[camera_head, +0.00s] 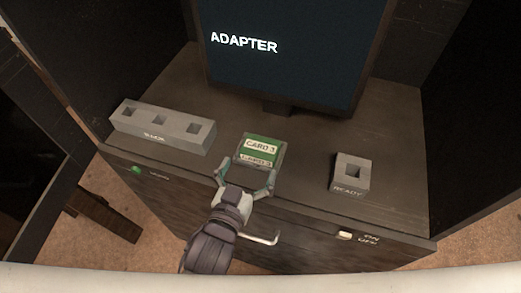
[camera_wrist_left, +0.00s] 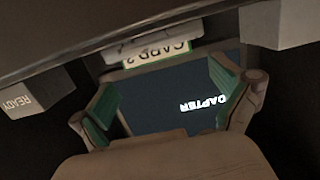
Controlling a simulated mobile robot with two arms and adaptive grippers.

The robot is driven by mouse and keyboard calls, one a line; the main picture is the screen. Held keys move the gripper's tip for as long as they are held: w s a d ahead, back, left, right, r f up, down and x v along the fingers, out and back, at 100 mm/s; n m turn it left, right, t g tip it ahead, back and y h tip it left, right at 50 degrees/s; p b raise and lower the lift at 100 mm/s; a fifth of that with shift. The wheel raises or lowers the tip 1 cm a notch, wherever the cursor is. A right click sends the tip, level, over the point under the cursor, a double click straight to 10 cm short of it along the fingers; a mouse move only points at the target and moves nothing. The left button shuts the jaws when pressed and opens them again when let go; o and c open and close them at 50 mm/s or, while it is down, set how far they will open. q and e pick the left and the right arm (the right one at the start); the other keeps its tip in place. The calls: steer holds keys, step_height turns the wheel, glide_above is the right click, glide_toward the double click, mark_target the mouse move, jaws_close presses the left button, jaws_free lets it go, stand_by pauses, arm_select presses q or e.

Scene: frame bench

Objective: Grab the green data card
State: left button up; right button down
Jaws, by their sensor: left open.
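My right gripper is not in view.
A grey block with several square sockets (camera_head: 160,140) stands left of the card. A single-socket block marked "READY" (camera_head: 350,180) stands to the right. A screen reading "ADAPTER" (camera_head: 285,70) stands behind. A drawer handle (camera_head: 262,239) and a switch (camera_head: 345,235) are on the bench front.

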mark_target(259, 150)
arm_select(q)
steer(key=b+x, duration=0.2)
steer(key=x, duration=0.4)
steer(key=shift+s+d, duration=0.1)
steer(key=shift+d, duration=0.05)
steer(key=shift+s, duration=0.15)
steer(key=c, duration=0.9)
steer(key=shift+r, duration=0.1)
